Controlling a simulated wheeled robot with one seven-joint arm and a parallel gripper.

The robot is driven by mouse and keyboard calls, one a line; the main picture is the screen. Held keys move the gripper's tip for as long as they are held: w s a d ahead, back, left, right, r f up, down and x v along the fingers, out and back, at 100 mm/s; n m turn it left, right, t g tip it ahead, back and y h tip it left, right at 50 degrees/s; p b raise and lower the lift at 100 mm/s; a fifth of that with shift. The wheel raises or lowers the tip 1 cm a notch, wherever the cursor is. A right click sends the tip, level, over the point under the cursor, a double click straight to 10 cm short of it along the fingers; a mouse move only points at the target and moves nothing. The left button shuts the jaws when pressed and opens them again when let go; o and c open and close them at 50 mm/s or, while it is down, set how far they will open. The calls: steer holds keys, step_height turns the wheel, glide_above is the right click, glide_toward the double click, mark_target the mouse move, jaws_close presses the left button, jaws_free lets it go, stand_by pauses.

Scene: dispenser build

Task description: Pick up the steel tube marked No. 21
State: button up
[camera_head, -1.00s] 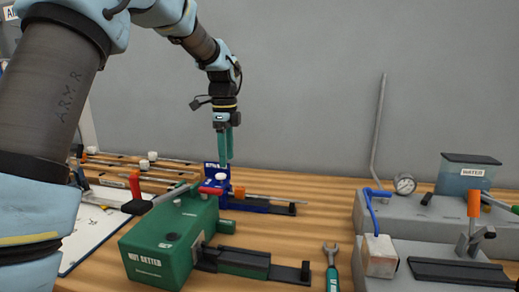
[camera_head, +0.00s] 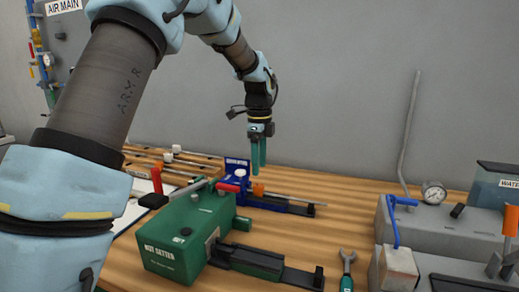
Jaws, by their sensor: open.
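My gripper (camera_head: 259,162) hangs pointing down, its two teal fingers open and empty above the back of the bench, by the blue unit. I cannot read a No. 21 mark on any tube. A thin metal rod (camera_head: 295,197) with an orange piece lies along the blue unit (camera_head: 270,204). More thin rods (camera_head: 188,161) lie on a wooden rack at the back left; some carry white knobs. A bent grey tube (camera_head: 409,130) stands against the wall at right. Which of these is the steel tube, I cannot tell.
A green box labelled "NUT SETTER" (camera_head: 185,240) with a dark rail stands in front of the blue unit. A wrench (camera_head: 347,268) lies right of it. Grey units with a gauge (camera_head: 433,192) fill the right. Bare bench (camera_head: 350,215) lies between.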

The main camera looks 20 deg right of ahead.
mark_target(259, 185)
step_height(259, 185, down, 7)
steer(key=shift+r+p, duration=0.15)
steer(key=shift+p, duration=0.5)
jaws_close()
